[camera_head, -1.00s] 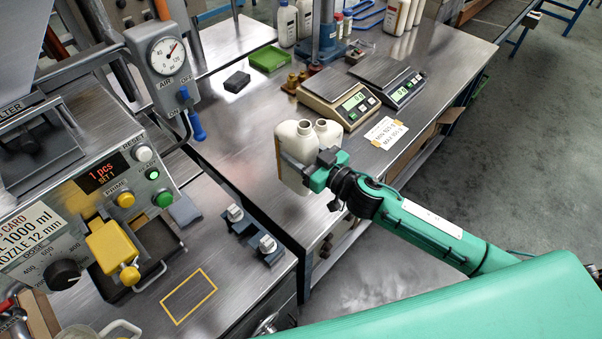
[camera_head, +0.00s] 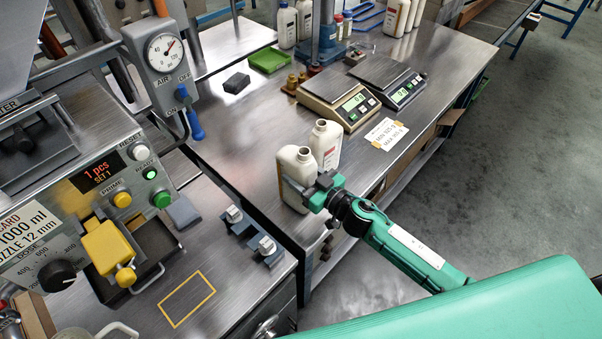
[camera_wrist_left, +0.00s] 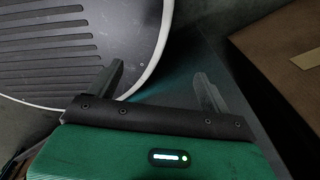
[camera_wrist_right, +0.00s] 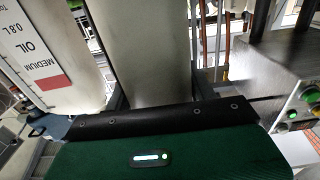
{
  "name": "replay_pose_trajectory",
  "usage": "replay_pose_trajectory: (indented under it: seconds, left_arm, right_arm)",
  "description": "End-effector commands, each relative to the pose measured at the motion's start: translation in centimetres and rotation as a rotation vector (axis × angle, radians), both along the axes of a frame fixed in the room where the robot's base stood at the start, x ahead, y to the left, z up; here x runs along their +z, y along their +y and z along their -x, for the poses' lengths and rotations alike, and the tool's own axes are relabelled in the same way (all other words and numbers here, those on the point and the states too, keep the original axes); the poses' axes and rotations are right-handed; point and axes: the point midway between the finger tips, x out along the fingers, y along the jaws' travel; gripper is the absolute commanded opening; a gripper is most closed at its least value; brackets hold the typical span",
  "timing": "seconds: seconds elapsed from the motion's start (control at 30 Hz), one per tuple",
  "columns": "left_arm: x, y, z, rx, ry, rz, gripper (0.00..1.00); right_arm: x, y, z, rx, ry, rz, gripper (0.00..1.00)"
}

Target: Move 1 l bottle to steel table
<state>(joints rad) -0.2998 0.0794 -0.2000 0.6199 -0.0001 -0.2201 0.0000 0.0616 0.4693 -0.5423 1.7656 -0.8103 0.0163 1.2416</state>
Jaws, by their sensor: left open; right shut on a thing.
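A white bottle (camera_head: 295,172) with an open neck is at the front left edge of the steel table (camera_head: 250,150). My right gripper (camera_head: 318,193) is shut on it. In the right wrist view this bottle (camera_wrist_right: 148,50) stands between the fingers. I cannot tell whether its base touches the tabletop. A second white bottle (camera_head: 326,145) stands just behind it to the right; its label (camera_wrist_right: 35,50) shows in the right wrist view. My left gripper (camera_wrist_left: 158,85) is open and empty in the left wrist view, and out of the head view.
Two scales (camera_head: 338,100) (camera_head: 388,78) and a paper card (camera_head: 386,133) lie right of the bottles. The filling machine (camera_head: 100,190) stands left, with a yellow outlined rectangle (camera_head: 187,299) on its bench. Several bottles (camera_head: 400,17) stand at the back. The tabletop left of the scales is mostly clear.

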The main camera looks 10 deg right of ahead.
Motion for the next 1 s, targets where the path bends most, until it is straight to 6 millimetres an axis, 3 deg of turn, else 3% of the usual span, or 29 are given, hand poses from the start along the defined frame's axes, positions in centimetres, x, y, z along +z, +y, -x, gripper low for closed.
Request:
replay_pose_trajectory:
  seconds: [0.17, 0.2, 0.3, 0.67, 1.0]
  left_arm:
    - [-0.3, 0.0, 0.0, 0.0, 0.0, 0.0, 0.81]
    - [-0.2, 0.0, 0.0, 0.0, 0.0, 0.0, 0.81]
    - [-0.2, 0.0, 0.0, 0.0, 0.0, 0.0, 0.81]
    - [0.2, 0.0, 0.0, 0.0, 0.0, 0.0, 0.81]
    - [-1.5, 0.0, 0.0, 0.0, 0.0, 0.0, 0.81]
  right_arm:
    - [-0.1, 0.0, -0.1, 0.001, -0.003, -0.003, 0.0]
    - [-0.3, 0.0, 0.0, 0.0, 0.001, -0.002, 0.6]
    - [-0.3, 0.0, 0.0, 0.0, 0.001, -0.001, 0.78]
    - [0.2, 0.0, 0.0, 0.001, -0.001, 0.001, 0.78]
    - [-0.4, -2.9, 4.5, 0.0, 0.003, 0.001, 0.78]
